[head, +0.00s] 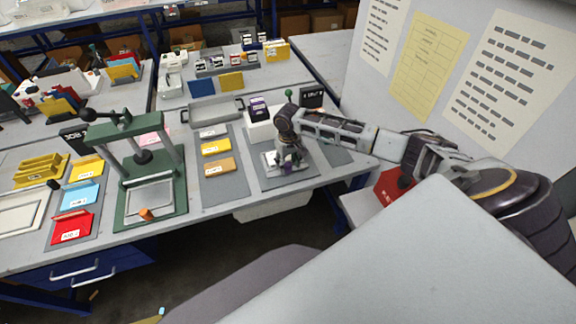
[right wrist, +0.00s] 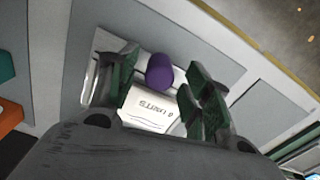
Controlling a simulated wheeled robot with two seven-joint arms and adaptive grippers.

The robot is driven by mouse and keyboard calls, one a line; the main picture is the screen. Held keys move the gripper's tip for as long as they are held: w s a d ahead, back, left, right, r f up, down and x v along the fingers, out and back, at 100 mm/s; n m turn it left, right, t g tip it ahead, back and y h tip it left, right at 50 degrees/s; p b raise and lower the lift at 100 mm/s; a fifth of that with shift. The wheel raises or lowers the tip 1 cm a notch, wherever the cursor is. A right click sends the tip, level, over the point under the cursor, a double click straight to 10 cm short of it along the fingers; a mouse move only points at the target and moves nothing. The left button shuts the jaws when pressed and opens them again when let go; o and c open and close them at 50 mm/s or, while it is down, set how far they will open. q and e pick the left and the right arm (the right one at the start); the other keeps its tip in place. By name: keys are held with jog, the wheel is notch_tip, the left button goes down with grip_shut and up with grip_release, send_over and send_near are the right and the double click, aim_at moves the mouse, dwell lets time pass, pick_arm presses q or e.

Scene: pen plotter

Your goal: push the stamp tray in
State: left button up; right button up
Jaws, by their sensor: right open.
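A small light tray (head: 269,161) lies on a grey mat near the table's front edge, under my right gripper; I take it for the stamp tray. In the right wrist view its pale edge (right wrist: 91,84) shows beside a white printed label (right wrist: 150,110). My left gripper is out of view.
A white block (head: 262,131) with a dark purple piece on top stands just behind. A green press (head: 178,190) and a mat with yellow and orange pieces (head: 226,186) are to the left. A panel with posted sheets (head: 430,60) rises at right.

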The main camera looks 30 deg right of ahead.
jog(key=shift+f, duration=0.9)
grip_shut()
